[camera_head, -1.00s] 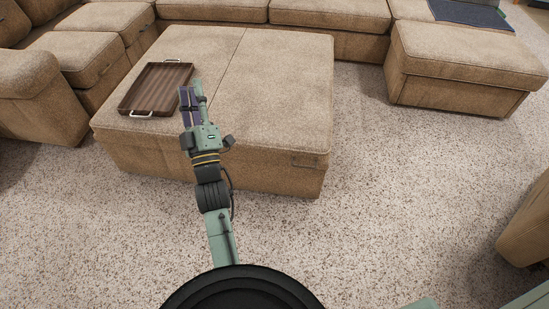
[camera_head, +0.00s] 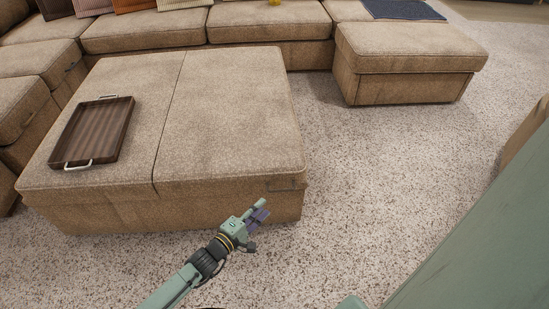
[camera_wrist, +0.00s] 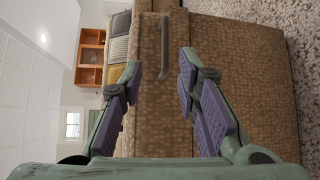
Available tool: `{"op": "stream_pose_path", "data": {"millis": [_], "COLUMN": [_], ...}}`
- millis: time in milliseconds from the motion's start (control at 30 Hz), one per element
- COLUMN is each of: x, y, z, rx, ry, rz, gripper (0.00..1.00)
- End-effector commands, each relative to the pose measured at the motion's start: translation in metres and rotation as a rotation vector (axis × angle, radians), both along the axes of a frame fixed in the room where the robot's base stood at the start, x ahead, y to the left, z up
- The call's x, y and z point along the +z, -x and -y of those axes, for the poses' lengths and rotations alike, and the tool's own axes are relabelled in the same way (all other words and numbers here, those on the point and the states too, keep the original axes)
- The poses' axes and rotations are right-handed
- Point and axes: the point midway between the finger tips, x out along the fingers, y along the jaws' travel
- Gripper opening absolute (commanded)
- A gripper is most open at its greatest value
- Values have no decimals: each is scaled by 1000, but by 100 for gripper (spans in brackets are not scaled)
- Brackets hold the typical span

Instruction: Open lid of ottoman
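The ottoman (camera_head: 228,122) is a large tan upholstered block with a seam splitting its top into two sections; its top is down flat. A handle strap (camera_head: 287,184) sits on the front face near the right corner, just under the top edge. In the wrist view the ottoman's front (camera_wrist: 228,70) fills the right half, and the handle (camera_wrist: 164,48) shows as a bar ahead between the fingers. My gripper (camera_head: 260,212) is in front of the ottoman, below and left of the handle in the head view. Its purple-padded fingers (camera_wrist: 157,82) are apart with nothing between them.
A brown wooden tray (camera_head: 95,132) with metal handles lies on the ottoman's left section. A sectional sofa (camera_head: 265,22) runs behind and to the left. A separate-looking sofa block (camera_head: 408,60) stands at right. Carpet (camera_head: 385,150) is clear right of the ottoman.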

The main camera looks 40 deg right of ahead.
Motion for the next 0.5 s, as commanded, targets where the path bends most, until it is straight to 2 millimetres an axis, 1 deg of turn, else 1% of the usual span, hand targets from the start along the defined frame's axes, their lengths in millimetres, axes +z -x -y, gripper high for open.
{"op": "stream_pose_path", "data": {"millis": [33,167,267,367,500], "x": [-7,-9,-9,-12,-16], "y": [1,0,-2,-5,-10], "z": [3,9,18,34,61], "rx": [-24,-42,-44,-44,-44], "ry": [-8,-12,-12,-10,-10], "rz": [-10,-26,-28,-29,-28], "gripper": [30,30,30,30,30]}}
